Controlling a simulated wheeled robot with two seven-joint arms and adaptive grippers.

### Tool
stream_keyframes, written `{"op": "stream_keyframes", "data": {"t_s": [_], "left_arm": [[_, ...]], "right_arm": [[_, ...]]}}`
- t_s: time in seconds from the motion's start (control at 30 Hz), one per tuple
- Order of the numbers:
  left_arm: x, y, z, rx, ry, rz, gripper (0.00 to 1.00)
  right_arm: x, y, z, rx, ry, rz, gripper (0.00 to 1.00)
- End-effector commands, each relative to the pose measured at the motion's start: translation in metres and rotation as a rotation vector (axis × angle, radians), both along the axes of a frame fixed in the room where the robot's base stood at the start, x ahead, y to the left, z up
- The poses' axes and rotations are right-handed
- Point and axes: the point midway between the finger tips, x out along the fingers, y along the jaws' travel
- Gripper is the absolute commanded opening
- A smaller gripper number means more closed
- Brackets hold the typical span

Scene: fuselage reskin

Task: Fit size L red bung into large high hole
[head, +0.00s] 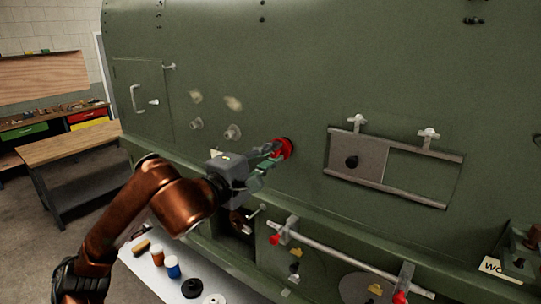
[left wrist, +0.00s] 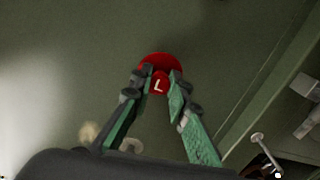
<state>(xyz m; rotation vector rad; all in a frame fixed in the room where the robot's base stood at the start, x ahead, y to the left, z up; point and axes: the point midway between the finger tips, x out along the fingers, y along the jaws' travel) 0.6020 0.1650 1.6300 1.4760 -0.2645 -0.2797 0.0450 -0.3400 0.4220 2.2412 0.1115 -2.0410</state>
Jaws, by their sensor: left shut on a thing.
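The red bung (head: 285,147) is at the green fuselage wall (head: 230,60), between the fingers of my left gripper (head: 270,160). In the left wrist view the bung (left wrist: 160,64) shows a wide red flange against the wall and a narrower end marked with a white L. The fingers of my left gripper (left wrist: 160,88) are shut on that end. The hole itself is hidden behind the bung, and I cannot tell how far the bung sits in it. My right gripper is not in view.
A sliding panel frame (head: 394,166) is right of the bung. Two grey knobs (head: 232,132) stick out to its left. Below, a bar with red ends (head: 340,261) and a white tray (head: 150,270) with small jars stand near my arm. A workbench (head: 75,150) is far left.

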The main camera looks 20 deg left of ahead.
Motion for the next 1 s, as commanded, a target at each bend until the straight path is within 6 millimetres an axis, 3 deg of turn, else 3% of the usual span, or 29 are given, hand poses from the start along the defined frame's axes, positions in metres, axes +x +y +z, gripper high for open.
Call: {"op": "stream_keyframes", "data": {"t_s": [1.0], "left_arm": [[0.018,-0.007,0.000,0.000,0.000,-0.001,0.00]], "right_arm": [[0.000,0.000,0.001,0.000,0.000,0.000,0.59]]}}
